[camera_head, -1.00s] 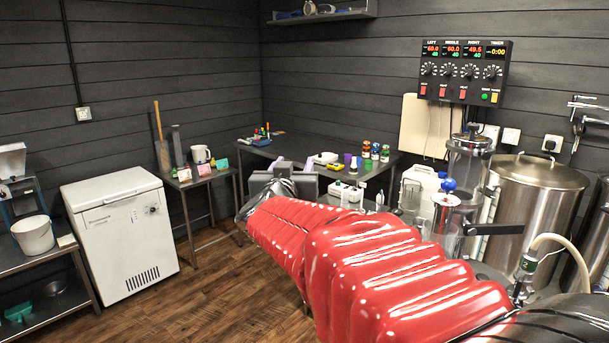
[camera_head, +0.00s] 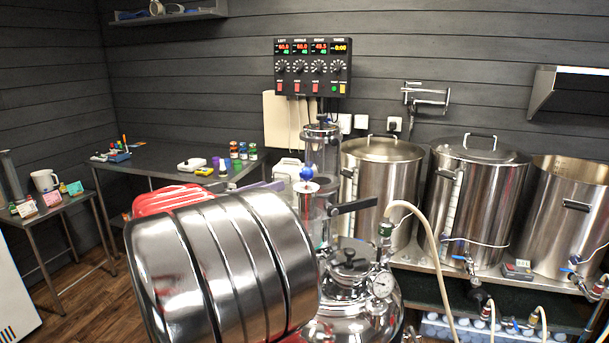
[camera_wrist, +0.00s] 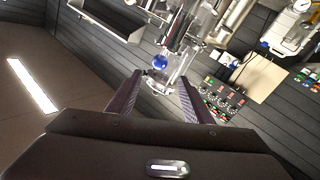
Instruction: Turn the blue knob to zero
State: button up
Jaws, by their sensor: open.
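A round blue knob (camera_head: 306,173) sits at the top of a clear upright cylinder in the middle of the head view. A round blue knob (camera_wrist: 160,62) also shows in the wrist view, just past the fingertips and between them in the picture. No dial or zero mark can be read on it. My gripper (camera_wrist: 159,76) is open, with nothing between its fingers. The gap in depth to the knob is hard to judge. In the head view my arm hides most of the gripper.
A control panel (camera_head: 312,67) with black dials hangs on the wall; it shows tilted in the wrist view (camera_wrist: 222,100). A steel vessel (camera_head: 352,312) with a gauge stands below the cylinder. Large steel kettles (camera_head: 478,200) stand right. A dark table (camera_head: 165,158) stands left.

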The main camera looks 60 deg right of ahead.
aim_at(301, 175)
jog(key=shift+d, duration=0.1)
jog(key=x, duration=1.3)
jog(key=shift+s+d, duration=0.15)
jog(key=shift+d, duration=0.15)
jog(key=c, duration=1.1)
jog(key=shift+o, duration=0.2)
